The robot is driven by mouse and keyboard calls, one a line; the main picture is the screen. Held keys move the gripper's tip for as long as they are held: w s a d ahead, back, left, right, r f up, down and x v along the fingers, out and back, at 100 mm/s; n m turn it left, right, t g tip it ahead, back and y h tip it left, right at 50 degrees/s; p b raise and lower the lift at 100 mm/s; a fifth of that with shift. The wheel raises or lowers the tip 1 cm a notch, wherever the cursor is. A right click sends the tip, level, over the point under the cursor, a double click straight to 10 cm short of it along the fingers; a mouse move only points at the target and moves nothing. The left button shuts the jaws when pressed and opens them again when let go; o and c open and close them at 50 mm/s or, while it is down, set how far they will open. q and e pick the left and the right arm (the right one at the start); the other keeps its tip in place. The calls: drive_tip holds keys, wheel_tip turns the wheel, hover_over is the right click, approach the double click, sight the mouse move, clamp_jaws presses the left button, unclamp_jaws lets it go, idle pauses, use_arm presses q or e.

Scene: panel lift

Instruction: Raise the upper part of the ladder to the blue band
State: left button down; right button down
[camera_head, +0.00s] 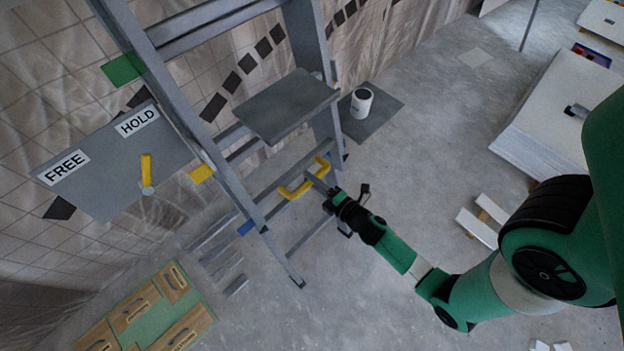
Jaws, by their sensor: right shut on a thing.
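The grey ladder (178,108) stands in the upper middle of the head view. Its left side carries a green band (122,69) high up, a yellow band (202,173) lower down and a blue band (246,228) near the bottom. A yellow handle (291,193) sits low on the ladder. My right gripper (322,182) is shut on this handle; its fingertips are partly hidden. A grey panel (108,195) left of the ladder has a HOLD label, a FREE label and a yellow lever (147,170), which points up toward HOLD. My left gripper is out of view.
A grey platform (287,106) juts from the ladder. A white can (361,103) stands on a dark mat (385,122) behind it. A green board with wooden pieces (150,310) lies at lower left. White slabs (550,118) are at right. Floor below the ladder is mostly clear.

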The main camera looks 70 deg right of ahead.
drive_tip(key=shift+w+r, duration=0.2)
drive_tip(key=shift+r, duration=0.3)
drive_tip(key=c, duration=0.7)
unclamp_jaws()
drive_tip(key=shift+s, duration=0.1)
drive_tip(key=p+v, duration=0.1)
drive_tip(key=v, duration=0.4)
drive_tip(key=p+v, duration=0.2)
drive_tip(key=v, duration=0.4)
drive_tip(key=shift+s+a+f, duration=0.15)
drive_tip(key=shift+s+f, duration=0.05)
drive_tip(key=shift+s, duration=0.15)
